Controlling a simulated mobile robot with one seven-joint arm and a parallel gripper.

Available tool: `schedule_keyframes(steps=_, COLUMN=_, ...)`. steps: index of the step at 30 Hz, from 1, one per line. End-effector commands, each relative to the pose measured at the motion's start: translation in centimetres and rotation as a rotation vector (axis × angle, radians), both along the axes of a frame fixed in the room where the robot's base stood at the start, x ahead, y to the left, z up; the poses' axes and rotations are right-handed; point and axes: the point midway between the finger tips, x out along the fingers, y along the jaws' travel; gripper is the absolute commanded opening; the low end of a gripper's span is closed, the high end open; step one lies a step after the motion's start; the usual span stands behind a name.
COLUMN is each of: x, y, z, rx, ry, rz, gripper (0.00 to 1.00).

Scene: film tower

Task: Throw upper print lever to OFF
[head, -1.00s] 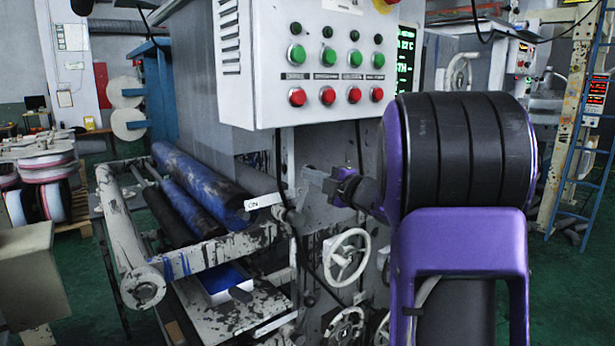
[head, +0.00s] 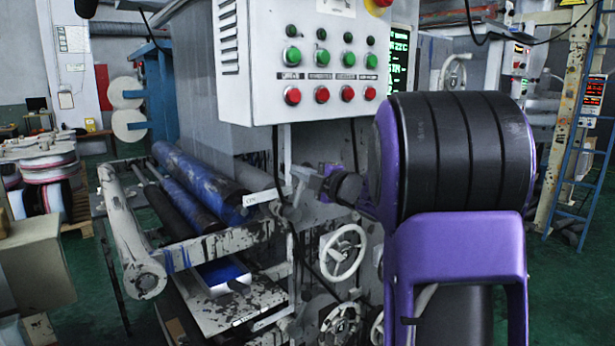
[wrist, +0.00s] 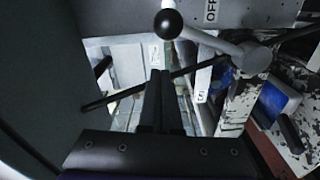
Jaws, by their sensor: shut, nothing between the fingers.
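A lever with a black ball knob (wrist: 169,23) and a pale rod (wrist: 212,41) shows at the top of the wrist view. The rod runs right and down to a grey hub (wrist: 252,58). A white OFF label (wrist: 211,11) lies just above the rod. My gripper (wrist: 159,76) is shut and empty, its fingertips below the knob and apart from it in the picture. In the head view my gripper (head: 302,172) is beside the machine, below the button panel. A white label (head: 262,198), too blurred to read now, is left of it.
The button panel (head: 300,65) overhangs my gripper. Blue rollers (head: 195,180) and a paint-stained frame (head: 225,245) are to the left. A white handwheel (head: 344,252) is below.

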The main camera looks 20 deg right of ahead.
Motion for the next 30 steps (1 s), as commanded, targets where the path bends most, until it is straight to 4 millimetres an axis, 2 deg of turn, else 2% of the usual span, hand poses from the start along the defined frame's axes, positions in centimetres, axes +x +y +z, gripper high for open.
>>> schedule_keyframes(steps=2, x=0.0, y=0.5, z=0.2, rx=-0.001, ry=-0.001, rz=0.001, gripper=0.0)
schedule_keyframes(steps=3, x=-1.3, y=-0.2, z=0.2, rx=0.0, ry=-0.003, rz=-0.004, gripper=0.0)
schedule_keyframes(steps=9, x=-5.7, y=-1.7, z=0.2, rx=-0.001, ry=-0.001, rz=-0.003, gripper=0.0)
schedule_keyframes(steps=15, x=-8.4, y=-2.7, z=0.1, rx=-0.001, ry=-0.001, rz=-0.001, gripper=0.0)
schedule_keyframes(steps=21, x=-9.2, y=-3.0, z=0.1, rx=-0.001, ry=0.0, rz=0.0, gripper=0.0)
schedule_keyframes(steps=30, x=-9.2, y=-3.0, z=0.1, rx=-0.001, ry=0.0, rz=0.0, gripper=0.0)
